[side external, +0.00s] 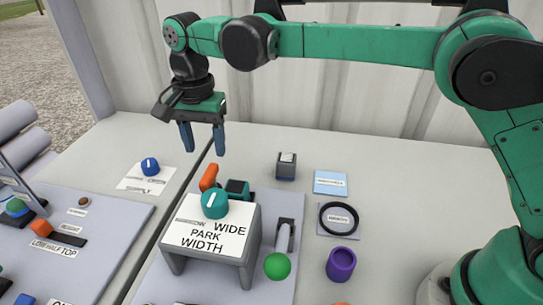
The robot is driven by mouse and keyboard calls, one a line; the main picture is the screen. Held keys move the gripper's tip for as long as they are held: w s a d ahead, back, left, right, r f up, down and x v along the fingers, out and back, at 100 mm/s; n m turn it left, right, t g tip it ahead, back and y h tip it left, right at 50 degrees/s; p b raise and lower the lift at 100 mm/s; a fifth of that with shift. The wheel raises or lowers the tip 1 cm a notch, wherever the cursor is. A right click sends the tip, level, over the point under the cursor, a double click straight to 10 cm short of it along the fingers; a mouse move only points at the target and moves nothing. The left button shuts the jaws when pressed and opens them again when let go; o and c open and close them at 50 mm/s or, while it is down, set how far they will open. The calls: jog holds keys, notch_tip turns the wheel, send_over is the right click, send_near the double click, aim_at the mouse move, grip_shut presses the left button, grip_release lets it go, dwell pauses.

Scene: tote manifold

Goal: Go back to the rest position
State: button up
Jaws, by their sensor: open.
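My gripper (203,138) hangs from the green arm at the upper left, its two blue fingers pointing down with a gap between them. It is open, and nothing shows between the fingers. It is above the bench, up and behind a teal knob (214,204) with a white pointer line. The knob sits on a small grey stand (250,248) whose label reads "WIDE", "PARK" and "WIDTH". The fingers appear clear of everything below.
An orange handle (209,177) stands just behind the teal knob. A blue knob (150,166) sits on a white card at left. The back right bench is clear.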

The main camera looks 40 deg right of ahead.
jog(key=s+d+r+n+t, duration=0.2)
jog(key=s+d+n, duration=0.15)
jog(key=d, duration=0.35)
jog(key=s+d+r+n+t, duration=0.2)
jog(key=s+d+r, duration=0.1)
jog(key=s+d, duration=0.3)
jog(key=s+d+f+n+t, duration=0.3)
jog(key=s+d+f, duration=0.1)
jog(key=s+d, duration=0.1)
jog(key=shift+d, duration=0.6)
